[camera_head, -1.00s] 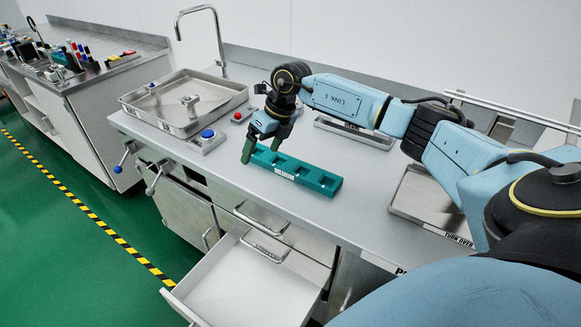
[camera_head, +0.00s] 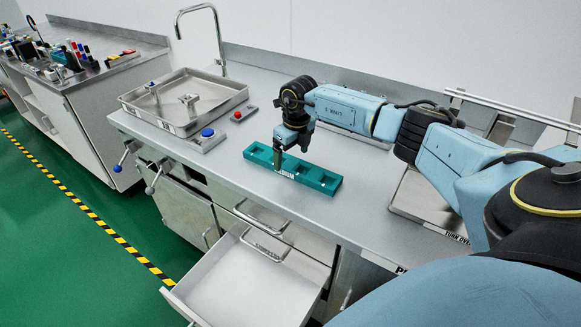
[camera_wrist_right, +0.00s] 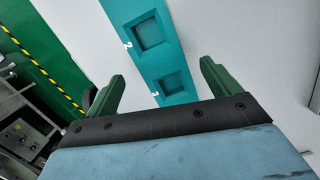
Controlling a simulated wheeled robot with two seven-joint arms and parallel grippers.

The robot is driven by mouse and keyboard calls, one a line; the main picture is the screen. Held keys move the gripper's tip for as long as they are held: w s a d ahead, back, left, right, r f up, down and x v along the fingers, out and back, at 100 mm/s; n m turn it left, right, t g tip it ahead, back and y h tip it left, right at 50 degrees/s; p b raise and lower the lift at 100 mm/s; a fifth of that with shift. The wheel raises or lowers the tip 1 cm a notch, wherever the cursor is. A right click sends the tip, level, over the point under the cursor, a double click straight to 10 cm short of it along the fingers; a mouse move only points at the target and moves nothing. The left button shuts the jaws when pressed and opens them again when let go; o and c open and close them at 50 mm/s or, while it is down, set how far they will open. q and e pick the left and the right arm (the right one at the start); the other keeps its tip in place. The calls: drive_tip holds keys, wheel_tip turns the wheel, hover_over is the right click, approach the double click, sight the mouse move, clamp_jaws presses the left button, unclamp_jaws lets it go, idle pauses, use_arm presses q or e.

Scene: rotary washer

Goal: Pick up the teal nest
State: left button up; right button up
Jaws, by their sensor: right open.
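The teal nest (camera_head: 315,178) is a long block with square pockets and a white label on its front side. It lies on the steel counter near the front edge. In the right wrist view the nest (camera_wrist_right: 149,62) runs up from between the fingers, with two square pockets showing. My right gripper (camera_head: 281,160) is over the nest and points down, hiding part of it. In the wrist view the right gripper (camera_wrist_right: 163,85) is open, with a green finger on each side of the nest and nothing held. My left gripper is not in view.
An open drawer (camera_head: 250,285) juts out below the counter (camera_head: 225,170). A sink basin (camera_head: 185,100) with a faucet, a blue button box (camera_head: 207,138) and a red button (camera_head: 238,115) stand to the left. A metal tray (camera_head: 420,205) lies to the right.

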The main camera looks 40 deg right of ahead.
sight(291, 163)
drive_tip(key=f, duration=0.3)
drive_tip(key=shift+w+f, duration=0.2)
drive_tip(key=shift+w, duration=0.05)
drive_tip(key=shift+d, duration=0.1)
drive_tip(key=c, duration=1.2)
